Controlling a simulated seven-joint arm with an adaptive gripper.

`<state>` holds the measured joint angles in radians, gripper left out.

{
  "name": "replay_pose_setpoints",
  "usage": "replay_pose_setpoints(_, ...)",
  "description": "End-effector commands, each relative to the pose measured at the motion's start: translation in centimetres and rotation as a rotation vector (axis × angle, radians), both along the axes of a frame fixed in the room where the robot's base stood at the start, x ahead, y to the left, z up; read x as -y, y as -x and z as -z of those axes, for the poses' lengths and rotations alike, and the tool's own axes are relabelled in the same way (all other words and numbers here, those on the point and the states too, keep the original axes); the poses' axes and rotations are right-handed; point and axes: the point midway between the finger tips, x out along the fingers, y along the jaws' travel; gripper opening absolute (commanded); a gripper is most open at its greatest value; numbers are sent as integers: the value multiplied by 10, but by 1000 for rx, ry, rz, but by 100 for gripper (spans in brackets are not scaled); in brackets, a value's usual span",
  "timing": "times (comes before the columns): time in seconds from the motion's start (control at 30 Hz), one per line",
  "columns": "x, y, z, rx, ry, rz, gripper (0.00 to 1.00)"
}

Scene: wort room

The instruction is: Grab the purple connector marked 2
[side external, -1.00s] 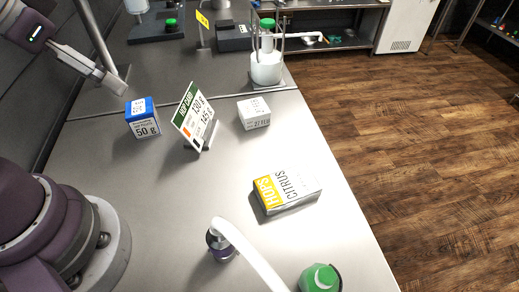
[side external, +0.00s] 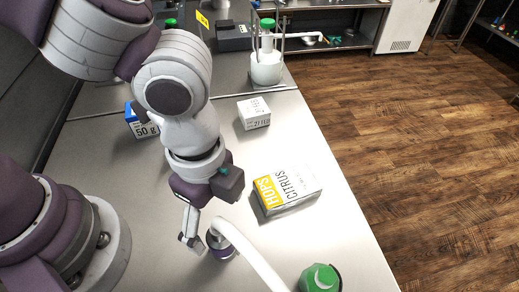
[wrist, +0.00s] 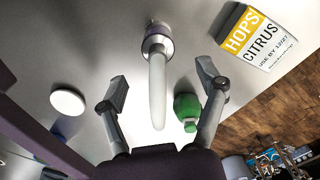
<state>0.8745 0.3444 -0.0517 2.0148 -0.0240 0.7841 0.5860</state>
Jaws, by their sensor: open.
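The purple connector (side external: 222,246) stands on the steel bench with a white hose (side external: 255,257) curving from it toward the front. No number on it can be read. In the wrist view the connector (wrist: 158,35) is at top centre, and the hose runs down between my fingers. My gripper (side external: 192,238) is low over the bench, just left of the connector in the side view. In the wrist view my gripper (wrist: 161,78) has its fingers spread wide, with nothing clasped. The connector lies beyond the fingertips there.
A hops citrus box (side external: 287,190) lies right of my gripper. A green-capped container (side external: 320,279) stands at the front edge. Farther back are a small white box (side external: 254,113), a blue and white box (side external: 143,127) partly behind my arm, and a flask (side external: 266,67).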

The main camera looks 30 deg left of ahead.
Motion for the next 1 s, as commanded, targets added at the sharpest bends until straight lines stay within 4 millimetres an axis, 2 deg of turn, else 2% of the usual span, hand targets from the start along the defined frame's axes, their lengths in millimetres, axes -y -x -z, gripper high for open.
replay_pose_setpoints(0.33, -3, 3, 58, -2, -3, -3, 71)
replay_pose_setpoints(0.43, -3, 2, 65, 0, -1, -4, 71)
replay_pose_setpoints(0.63, -2, 2, 65, 1, 1, -5, 69)
replay_pose_setpoints(1.0, -2, 2, 65, 1, 1, -5, 21)
